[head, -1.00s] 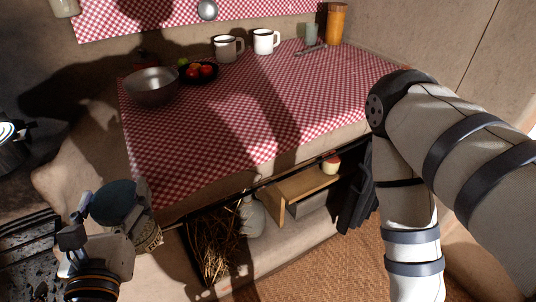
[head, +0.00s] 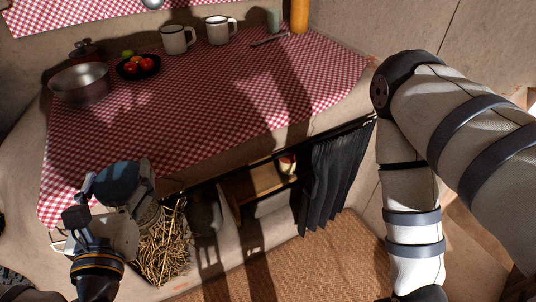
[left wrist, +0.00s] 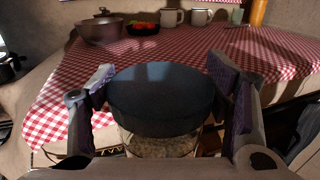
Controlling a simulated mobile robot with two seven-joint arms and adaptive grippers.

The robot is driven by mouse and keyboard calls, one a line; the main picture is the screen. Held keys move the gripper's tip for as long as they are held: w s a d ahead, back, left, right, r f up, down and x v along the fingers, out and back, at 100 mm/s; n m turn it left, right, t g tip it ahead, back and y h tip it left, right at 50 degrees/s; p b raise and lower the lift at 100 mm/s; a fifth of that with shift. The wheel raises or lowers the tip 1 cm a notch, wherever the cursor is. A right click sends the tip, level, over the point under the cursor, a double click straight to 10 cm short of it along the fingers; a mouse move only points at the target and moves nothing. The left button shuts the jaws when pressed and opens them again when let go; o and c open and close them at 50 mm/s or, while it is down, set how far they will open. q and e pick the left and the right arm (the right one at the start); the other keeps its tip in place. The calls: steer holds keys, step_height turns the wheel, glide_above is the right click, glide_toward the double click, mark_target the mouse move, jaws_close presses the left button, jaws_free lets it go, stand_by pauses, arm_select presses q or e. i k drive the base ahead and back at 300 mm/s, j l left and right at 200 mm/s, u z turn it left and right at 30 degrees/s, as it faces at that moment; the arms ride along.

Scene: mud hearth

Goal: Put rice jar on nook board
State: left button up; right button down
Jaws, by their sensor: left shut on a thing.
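The rice jar (head: 122,178) has a wide dark blue lid and a pale, grainy body. My left gripper (head: 108,200) is shut on it at the lower left of the head view. In the left wrist view, the jar's lid (left wrist: 162,92) sits between the two fingers and its body (left wrist: 158,146) shows below. The jar is held in front of the counter's edge, above the straw. The nook board (head: 262,184) is a wooden shelf in the dark nook under the counter, to the right of the jar. My right arm shows, but its gripper is out of view.
A small red and pale item (head: 288,164) stands at the board's right end. A black curtain (head: 332,172) hangs right of the nook. Straw (head: 165,250) and a grey pot (head: 204,212) lie left of it. The checked counter (head: 215,110) holds a bowl, fruit and mugs.

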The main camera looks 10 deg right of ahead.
mark_target(258, 180)
steer(key=i+l, duration=0.1)
steer(key=l, duration=1.4)
steer(key=i+u, duration=0.05)
